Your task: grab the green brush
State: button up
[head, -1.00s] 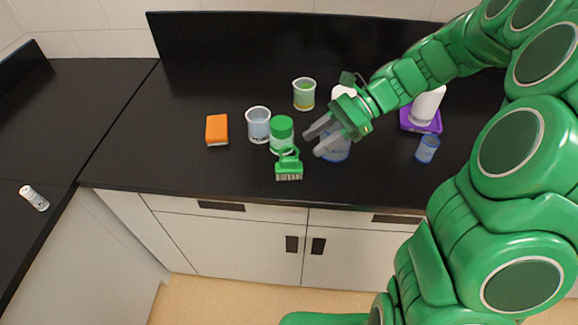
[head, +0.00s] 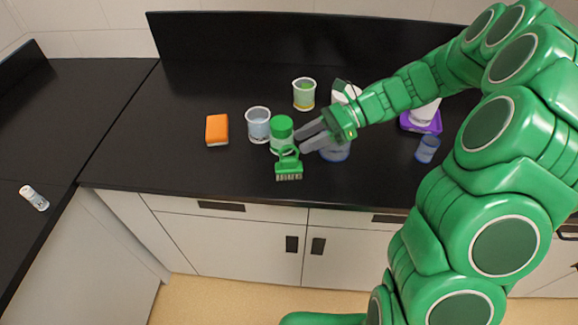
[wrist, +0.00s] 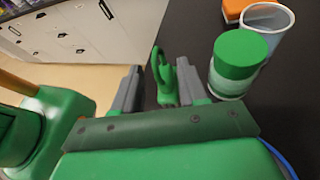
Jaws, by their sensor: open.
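The green brush (head: 289,167) stands near the counter's front edge in the head view, bristles down and its looped handle up. In the wrist view the brush (wrist: 164,80) shows between my two grey fingers, a little beyond them. My gripper (head: 305,139) is open and empty, just right of the brush and the green-lidded jar. In the wrist view my gripper (wrist: 168,85) has one finger on each side of the brush. I cannot tell how far the fingertips are from the handle.
A green-lidded jar (head: 281,127) stands right behind the brush. A blue-tinted container (head: 335,152) is under my gripper. A small blue cup (head: 427,149) stands at right.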

aim_at(294, 147)
jog(key=x, duration=0.4)
jog(key=shift+s+f, duration=0.1)
jog(key=shift+s, duration=0.15)
jog(key=shift+d, duration=0.1)
jog(key=shift+c, duration=0.4)
grip_shut()
